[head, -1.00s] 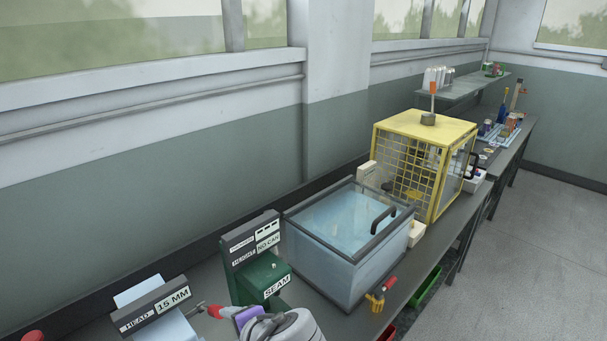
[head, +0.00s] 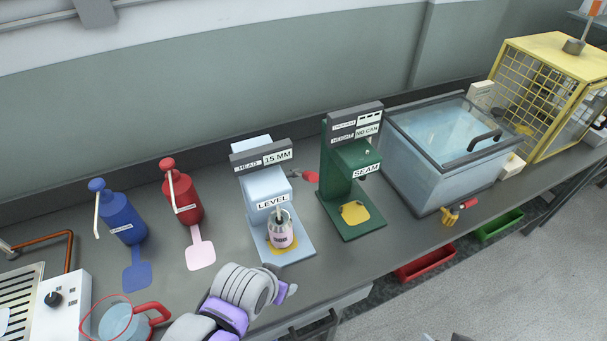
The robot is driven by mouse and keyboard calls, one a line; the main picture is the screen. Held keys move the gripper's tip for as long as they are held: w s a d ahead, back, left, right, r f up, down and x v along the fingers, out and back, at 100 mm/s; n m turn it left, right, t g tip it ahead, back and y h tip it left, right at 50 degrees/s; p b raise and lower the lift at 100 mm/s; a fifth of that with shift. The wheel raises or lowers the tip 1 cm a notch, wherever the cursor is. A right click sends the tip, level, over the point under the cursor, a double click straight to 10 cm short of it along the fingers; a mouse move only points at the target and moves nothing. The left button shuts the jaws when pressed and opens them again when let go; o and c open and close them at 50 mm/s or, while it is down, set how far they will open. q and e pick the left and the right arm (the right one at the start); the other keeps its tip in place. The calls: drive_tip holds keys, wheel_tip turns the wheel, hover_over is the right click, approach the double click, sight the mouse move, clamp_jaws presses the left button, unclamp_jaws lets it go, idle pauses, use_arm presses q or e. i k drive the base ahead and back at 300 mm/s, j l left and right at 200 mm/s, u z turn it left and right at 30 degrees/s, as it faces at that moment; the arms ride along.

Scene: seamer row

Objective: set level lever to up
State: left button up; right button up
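The level machine (head: 265,190) is a pale blue stand marked LEVEL, with a grey HEAD display reading 15 MM. Its lever (head: 303,177) has a red handle and sticks out on the machine's right side, roughly level in the picture; its exact setting is hard to tell. A can with a pink label (head: 281,237) stands on the machine's base, under the head. My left arm comes in from the bottom, with grey and purple links, and its end (head: 288,291) is in front of the base, apart from the lever. Its fingers cannot be made out. My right gripper is not in view.
The green seam machine (head: 345,180), showing NO CAN, stands close right of the lever. A clear-lidded tank (head: 430,160) and yellow cage (head: 540,100) are farther right. Red (head: 188,200) and blue (head: 122,215) pump bottles and a jug (head: 120,322) are left.

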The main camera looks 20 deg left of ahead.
sight(312, 177)
drive_tip(key=k+u, duration=0.25)
drive_tip(key=k, duration=0.25)
drive_tip(key=k+j+u, duration=0.15)
drive_tip(key=k+u, duration=0.15)
drive_tip(key=k, duration=0.15)
